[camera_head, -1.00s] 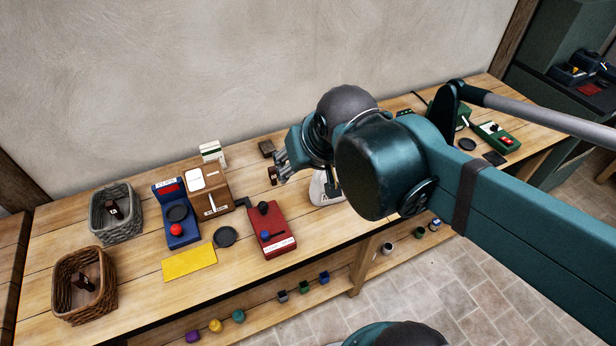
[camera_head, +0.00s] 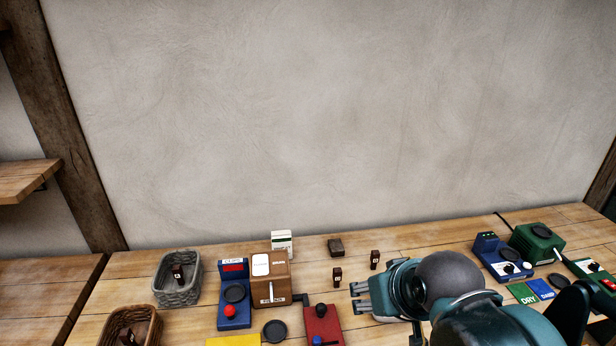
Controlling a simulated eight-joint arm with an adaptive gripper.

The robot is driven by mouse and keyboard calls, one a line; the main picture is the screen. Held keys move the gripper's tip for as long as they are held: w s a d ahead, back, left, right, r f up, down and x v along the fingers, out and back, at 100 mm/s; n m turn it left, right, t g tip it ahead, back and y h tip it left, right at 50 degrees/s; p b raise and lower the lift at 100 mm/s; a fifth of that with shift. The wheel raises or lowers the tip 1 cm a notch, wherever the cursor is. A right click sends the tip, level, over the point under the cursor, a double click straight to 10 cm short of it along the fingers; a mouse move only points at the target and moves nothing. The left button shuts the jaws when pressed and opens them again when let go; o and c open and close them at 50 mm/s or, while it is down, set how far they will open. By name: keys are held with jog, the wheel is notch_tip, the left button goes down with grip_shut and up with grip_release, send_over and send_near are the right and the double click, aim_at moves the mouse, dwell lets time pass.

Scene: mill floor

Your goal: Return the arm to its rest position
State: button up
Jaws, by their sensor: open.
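My gripper (camera_head: 357,298) is at the lower middle of the head view, above the wooden bench. Its fingers point left and are apart, with nothing seen between them. My teal arm runs from it to the lower right, and its lower part is cut off by the frame edge. A white item on the bench is mostly hidden behind my gripper.
On the bench (camera_head: 105,312) stand a grey basket (camera_head: 160,290), a brown basket (camera_head: 110,325), a blue device (camera_head: 234,312), a brown box (camera_head: 278,278) and a red device (camera_head: 322,325). Small dark blocks (camera_head: 337,277) stand near my fingers. Green and blue devices (camera_head: 538,243) are at right.

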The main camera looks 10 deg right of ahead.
jog(key=shift+f+b, duration=1.2)
jog(key=shift+f, duration=0.35)
